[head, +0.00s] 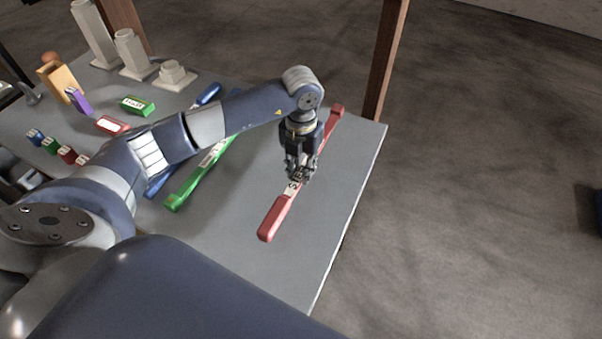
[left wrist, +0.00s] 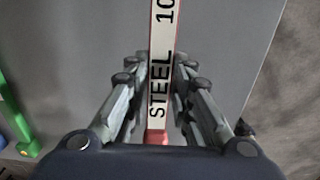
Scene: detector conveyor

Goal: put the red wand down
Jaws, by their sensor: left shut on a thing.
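The red wand (head: 274,218) is long, with red ends and a white label at its middle. My left gripper (head: 298,177) is shut on it near the label, from above. The wand runs slantwise over the right part of the grey table (head: 240,250); I cannot tell whether it touches the top. In the left wrist view the label (left wrist: 164,45) reads "STEEL 10" and lies between the fingers (left wrist: 156,75). My right gripper is not in view.
A green wand (head: 184,190) and a blue wand (head: 209,94), partly hidden by my arm, lie to the left. Small coloured blocks, a green case (head: 137,106) and grey pillars (head: 130,50) stand farther left. A brown post (head: 386,60) rises at the table's back right corner.

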